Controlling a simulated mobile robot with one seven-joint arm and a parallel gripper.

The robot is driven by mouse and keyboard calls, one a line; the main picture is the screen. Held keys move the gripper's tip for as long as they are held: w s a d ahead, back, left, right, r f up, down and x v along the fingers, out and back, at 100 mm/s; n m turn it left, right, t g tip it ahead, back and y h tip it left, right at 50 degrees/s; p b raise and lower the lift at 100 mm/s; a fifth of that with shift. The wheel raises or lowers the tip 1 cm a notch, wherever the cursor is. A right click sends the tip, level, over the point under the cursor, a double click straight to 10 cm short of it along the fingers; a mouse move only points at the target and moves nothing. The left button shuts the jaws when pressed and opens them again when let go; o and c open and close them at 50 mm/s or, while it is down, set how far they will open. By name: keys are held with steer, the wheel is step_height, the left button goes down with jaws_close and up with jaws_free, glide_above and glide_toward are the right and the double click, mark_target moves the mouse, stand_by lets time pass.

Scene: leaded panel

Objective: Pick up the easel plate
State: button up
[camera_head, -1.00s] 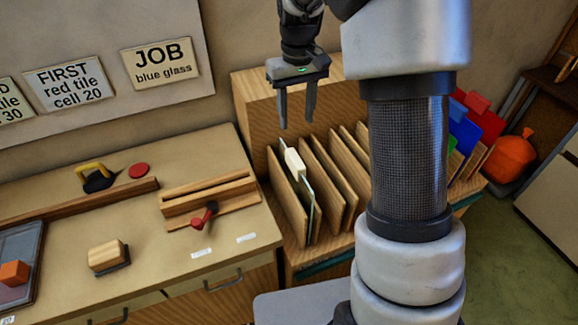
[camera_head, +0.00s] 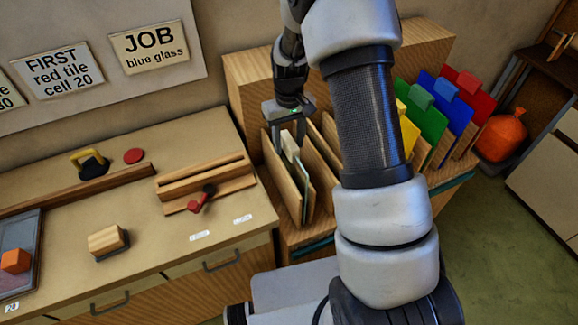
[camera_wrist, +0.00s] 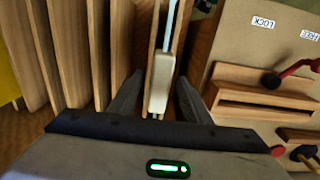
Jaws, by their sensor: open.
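A thin pale plate with a cream grip block on its edge, which I take as the easel plate (camera_head: 291,152), stands upright in the leftmost slot of a wooden rack. In the wrist view its cream block (camera_wrist: 160,84) lies between my fingers, with the thin plate edge running up the picture. My gripper (camera_head: 289,141) is open and has come down over the block, one finger on each side. The wrist view shows a gap between each finger of my gripper (camera_wrist: 157,98) and the block. The plate's lower part is hidden in the slot.
Wooden dividers (camera_head: 321,160) stand close beside the plate. Yellow, green (camera_head: 420,110), blue (camera_head: 445,102) and red (camera_head: 470,95) sheets stand further right, partly behind my arm. The bench with a wooden clamp fixture (camera_head: 205,180) is at the left.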

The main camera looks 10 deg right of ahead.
steer(key=shift+f, duration=0.6)
steer(key=c, duration=1)
steer(key=shift+r, duration=0.1)
jaws_close()
